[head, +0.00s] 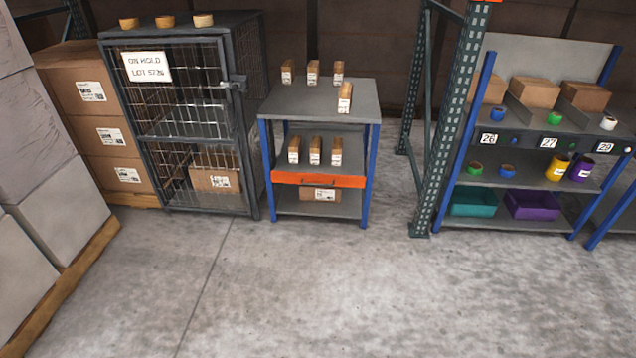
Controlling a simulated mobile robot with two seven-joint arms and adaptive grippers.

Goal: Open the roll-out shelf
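The roll-out shelf (318,180) is the middle level of a small blue-posted stand in the middle of the head view. Its front is an orange panel that sits about level with the stand's front posts, so the shelf looks pushed in. Several small brown cartons (315,151) with white labels stand upright in a row on it. The stand's grey top (300,98) carries several more such cartons. A brown box (322,194) lies on the bottom level. Neither of my grippers is in the head view.
A wire cage (190,130) with a hold sign stands left of the stand, its door shut. Stacked boxes (50,200) on a pallet fill the left edge. A green rack upright (455,120) and a shelving unit (530,185) stand right. The concrete floor (330,290) in front is clear.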

